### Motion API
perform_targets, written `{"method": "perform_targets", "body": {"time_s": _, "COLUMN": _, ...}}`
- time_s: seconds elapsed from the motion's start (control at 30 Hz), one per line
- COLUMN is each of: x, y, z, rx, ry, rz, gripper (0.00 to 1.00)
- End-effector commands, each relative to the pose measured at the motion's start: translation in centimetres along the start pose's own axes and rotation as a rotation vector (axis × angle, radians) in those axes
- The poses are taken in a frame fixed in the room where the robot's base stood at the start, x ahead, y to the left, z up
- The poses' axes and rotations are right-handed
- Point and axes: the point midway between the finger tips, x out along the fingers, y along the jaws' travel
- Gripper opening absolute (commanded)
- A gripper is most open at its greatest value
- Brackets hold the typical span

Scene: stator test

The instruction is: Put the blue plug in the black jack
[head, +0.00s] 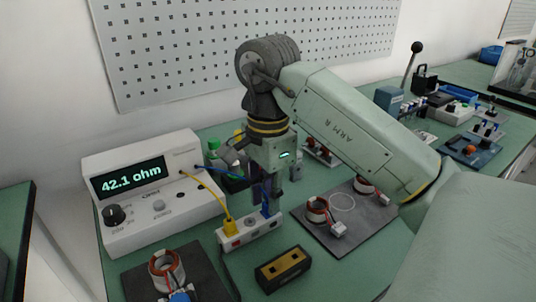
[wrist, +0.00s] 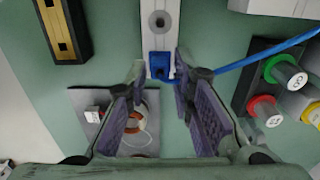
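The blue plug (head: 265,206) sits upright at one end of the white socket strip (head: 248,236). In the wrist view the blue plug (wrist: 160,66) shows at the near end of the strip (wrist: 174,12). My gripper (head: 268,190) points down over that end. In the wrist view its purple-padded fingers (wrist: 160,75) are apart, one on each side of the plug, with visible gaps. A grey round jack with a dark centre (wrist: 160,20) is beside the plug on the strip. I cannot tell for sure which jack is the black one.
A yellow plug (head: 230,227) stands at the strip's other end. The white ohmmeter (head: 150,215) reads 42.1 ohm. A blue cable (wrist: 260,55) runs right from the plug. A black block with gold contacts (head: 284,268) and a grey mat with coils (head: 330,238) lie nearby.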

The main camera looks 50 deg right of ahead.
Motion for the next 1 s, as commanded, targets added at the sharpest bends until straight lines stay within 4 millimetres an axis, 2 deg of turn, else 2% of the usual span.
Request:
{"method": "perform_targets", "body": {"time_s": 0.2, "x": 0.0, "y": 0.0, "z": 0.0, "rx": 0.000, "ry": 0.000, "rz": 0.000, "gripper": 0.38}}
{"method": "perform_targets", "body": {"time_s": 0.53, "x": -0.4, "y": 0.0, "z": 0.0, "rx": 0.001, "ry": 0.001, "rz": 0.000, "gripper": 0.38}}
{"method": "perform_targets", "body": {"time_s": 0.9, "x": -6.0, "y": 0.0, "z": -0.1, "rx": 0.003, "ry": 0.003, "rz": 0.000, "gripper": 0.38}}
{"method": "perform_targets", "body": {"time_s": 1.0, "x": -6.9, "y": 0.0, "z": -0.1, "rx": 0.002, "ry": 0.002, "rz": 0.000, "gripper": 0.38}}
